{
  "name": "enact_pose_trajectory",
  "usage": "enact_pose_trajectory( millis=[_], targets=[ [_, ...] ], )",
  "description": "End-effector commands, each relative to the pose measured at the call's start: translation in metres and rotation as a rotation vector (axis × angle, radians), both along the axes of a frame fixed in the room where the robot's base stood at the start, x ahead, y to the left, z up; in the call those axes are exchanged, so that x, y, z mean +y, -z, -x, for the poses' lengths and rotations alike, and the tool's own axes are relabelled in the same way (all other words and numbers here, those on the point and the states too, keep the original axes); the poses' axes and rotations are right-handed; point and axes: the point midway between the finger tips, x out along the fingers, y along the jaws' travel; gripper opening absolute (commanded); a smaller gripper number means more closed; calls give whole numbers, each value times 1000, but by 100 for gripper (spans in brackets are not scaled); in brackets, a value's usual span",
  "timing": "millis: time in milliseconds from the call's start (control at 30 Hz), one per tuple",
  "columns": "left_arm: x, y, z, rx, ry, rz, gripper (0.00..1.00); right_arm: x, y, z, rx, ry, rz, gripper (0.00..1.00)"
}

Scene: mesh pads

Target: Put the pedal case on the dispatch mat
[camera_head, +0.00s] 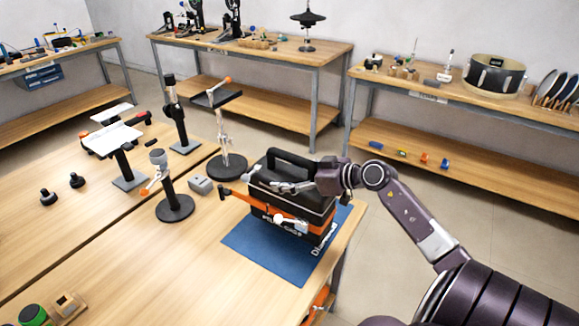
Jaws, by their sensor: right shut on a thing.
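The pedal case (294,180) is a black box with a dark top handle and an orange band along its lower front. It is upright over the back part of the blue dispatch mat (268,258), which has white lettering at its right edge. I cannot tell whether the case's underside touches the mat. My right gripper (280,187) reaches in from the right and is shut on the case near its upper part, just below the handle. The fingertips are small and partly lost against the dark case. My left gripper is not in view.
Black stands with round bases, one here (175,207), and a small grey box (200,185) are left of the case. Shelved benches are behind.

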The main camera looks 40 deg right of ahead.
Motion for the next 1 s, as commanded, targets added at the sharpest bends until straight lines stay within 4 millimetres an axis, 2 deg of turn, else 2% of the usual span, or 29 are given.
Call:
enact_pose_trajectory(
  millis=[333,767,800,900,1000],
  targets=[
    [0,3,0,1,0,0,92,-1,35,-2,-10,4,-1,14],
    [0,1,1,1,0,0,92,0,39,-1,-9,1,-1,14],
    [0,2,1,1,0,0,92,1,44,0,0,-1,0,76],
    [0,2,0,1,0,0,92,1,44,0,0,-1,0,87],
    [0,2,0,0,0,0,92,0,44,0,0,0,0,89]
  ],
)
